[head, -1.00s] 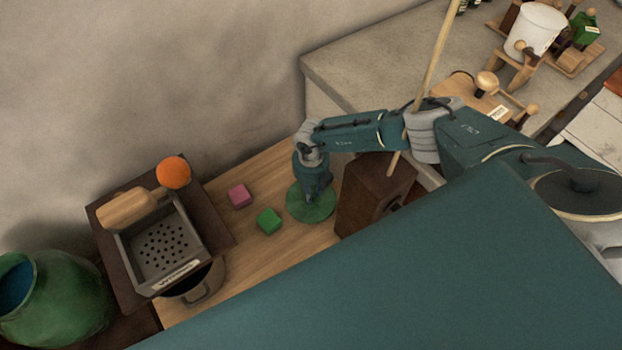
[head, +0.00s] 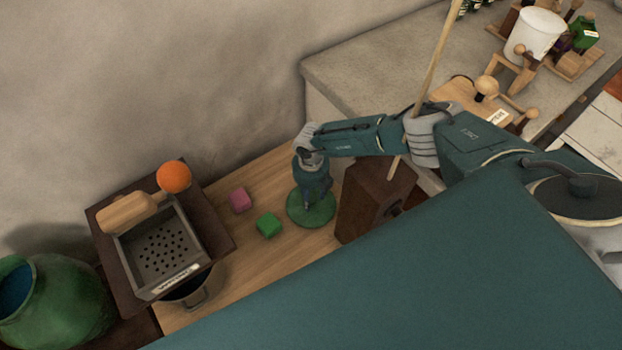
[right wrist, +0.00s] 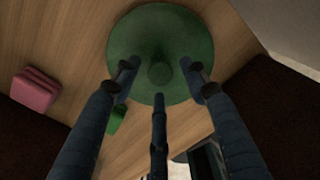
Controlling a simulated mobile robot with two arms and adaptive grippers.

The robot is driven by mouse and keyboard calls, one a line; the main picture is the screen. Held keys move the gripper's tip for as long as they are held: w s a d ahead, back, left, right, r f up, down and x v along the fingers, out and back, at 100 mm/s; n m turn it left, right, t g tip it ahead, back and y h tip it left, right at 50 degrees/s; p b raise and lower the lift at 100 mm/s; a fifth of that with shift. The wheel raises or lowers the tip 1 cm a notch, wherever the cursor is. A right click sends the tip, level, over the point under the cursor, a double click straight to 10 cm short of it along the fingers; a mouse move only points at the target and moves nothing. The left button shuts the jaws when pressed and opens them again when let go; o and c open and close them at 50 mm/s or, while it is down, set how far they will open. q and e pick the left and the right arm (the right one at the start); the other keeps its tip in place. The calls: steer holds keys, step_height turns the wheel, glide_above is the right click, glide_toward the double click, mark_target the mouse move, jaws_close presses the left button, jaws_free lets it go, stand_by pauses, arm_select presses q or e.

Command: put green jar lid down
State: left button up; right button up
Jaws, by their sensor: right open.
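The green jar lid (head: 325,215) is a round disc lying on the wooden table, between the green cube and a dark wooden box. In the right wrist view the lid (right wrist: 150,30) fills the top middle, with its round knob facing the camera. My right gripper (head: 309,204) points down just over the lid in the head view. In the right wrist view its fingers (right wrist: 160,85) are spread around the knob and appear not to touch it. The gripper hides part of the lid in the head view. My left gripper is not in view.
A green cube (head: 268,225) and a pink cube (head: 240,200) lie left of the lid. The dark wooden box (head: 362,205) stands close on its right. Further left are a perforated metal box (head: 160,250), an orange ball (head: 174,176) and a green vase (head: 60,305).

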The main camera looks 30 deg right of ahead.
step_height(320, 180, up, 12)
steer(key=shift+f, duration=0.25)
stand_by(0.6)
